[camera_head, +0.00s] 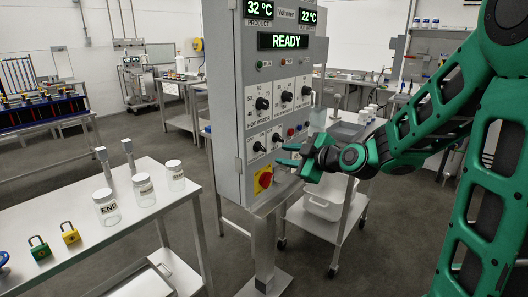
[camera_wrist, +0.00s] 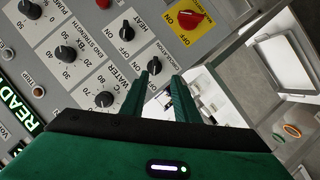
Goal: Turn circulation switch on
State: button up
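The circulation switch (camera_wrist: 153,65) is a black knob with a pale mark on the grey panel, with ON and OFF printed near it. In the head view it appears as the left knob (camera_head: 258,147) of the lower row. Its exact setting is too small to tell. My gripper (camera_wrist: 160,80) is open and empty. In the wrist view its fingertips lie on either side of the switch's near edge. In the head view my gripper (camera_head: 281,155) is to the right of the switch, fingers pointing at the panel. Contact cannot be made out.
The heat knob (camera_wrist: 127,30) and hot water knob (camera_wrist: 104,98) are close by. The red main switch (camera_head: 264,180) on its yellow plate sits below. A table with jars (camera_head: 106,207) stands left of the panel. A wheeled cart with a white bin (camera_head: 325,205) stands behind my gripper.

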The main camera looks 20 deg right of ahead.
aim_at(263, 149)
jog(key=x, duration=0.3)
jog(key=r+x, duration=0.1)
jog(key=x, duration=0.7)
jog(key=shift+w+a+r, duration=0.1)
jog(key=shift+w, duration=0.25)
jog(key=shift+c, duration=0.3)
grip_shut()
jog(key=shift+a, duration=0.2)
jog(key=shift+d, duration=0.15)
